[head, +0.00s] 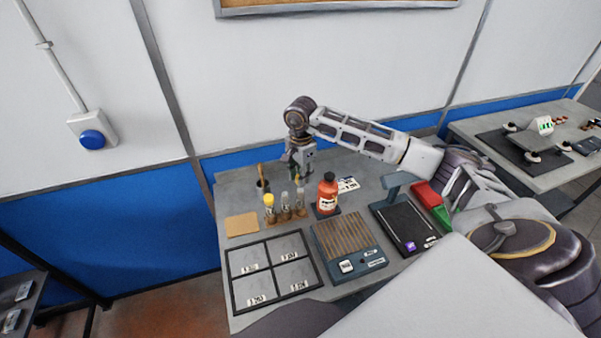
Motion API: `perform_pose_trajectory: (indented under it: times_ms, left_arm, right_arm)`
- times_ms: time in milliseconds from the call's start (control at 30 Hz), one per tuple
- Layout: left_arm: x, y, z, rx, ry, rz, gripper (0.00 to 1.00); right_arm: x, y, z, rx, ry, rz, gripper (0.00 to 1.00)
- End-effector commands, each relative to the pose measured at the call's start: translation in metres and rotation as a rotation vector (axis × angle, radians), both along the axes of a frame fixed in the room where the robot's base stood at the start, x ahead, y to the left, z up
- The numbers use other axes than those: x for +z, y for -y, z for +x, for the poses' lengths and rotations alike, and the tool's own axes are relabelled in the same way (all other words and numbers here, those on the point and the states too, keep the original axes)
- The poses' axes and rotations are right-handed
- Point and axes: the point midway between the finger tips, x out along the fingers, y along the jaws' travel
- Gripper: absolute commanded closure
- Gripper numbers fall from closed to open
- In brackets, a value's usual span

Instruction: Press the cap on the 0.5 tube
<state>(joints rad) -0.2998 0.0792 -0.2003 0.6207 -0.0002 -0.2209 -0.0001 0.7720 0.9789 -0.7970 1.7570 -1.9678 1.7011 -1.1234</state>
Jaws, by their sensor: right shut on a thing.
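Several small clear tubes on brown bases stand at the back left of the bench. The left tube (269,213) wears a yellow cap (268,198). The middle tube (285,207) shows no yellow cap. The right tube (300,205) stands below my right gripper (299,174), which points down and is shut on a small yellow thing, seemingly a cap. Whether this touches the tube is too small to tell. I cannot read which tube is the 0.5 one. My left gripper is out of view.
A red-brown bottle (327,196) stands close right of the tubes. A dark cup with a brown stick (262,185) is behind left. In front are a cork-coloured pad (241,224), a four-part tray (263,241), a ribbed block (345,232) and a dark-topped device (403,222).

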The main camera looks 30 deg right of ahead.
Motion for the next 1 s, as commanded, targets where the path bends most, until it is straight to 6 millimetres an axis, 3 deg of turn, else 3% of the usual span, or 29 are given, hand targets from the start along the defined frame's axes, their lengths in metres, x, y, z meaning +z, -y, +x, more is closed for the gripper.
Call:
perform_pose_trajectory:
  times_ms: [500, 1000]
  left_arm:
    - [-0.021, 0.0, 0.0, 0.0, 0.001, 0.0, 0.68]
    - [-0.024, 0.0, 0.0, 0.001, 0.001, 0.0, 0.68]
  right_arm:
    - [-0.031, 0.0, 0.0, 0.0, 0.0, -0.001, 0.79]
    - [-0.035, 0.0, 0.0, 0.0, 0.001, 0.0, 0.79]
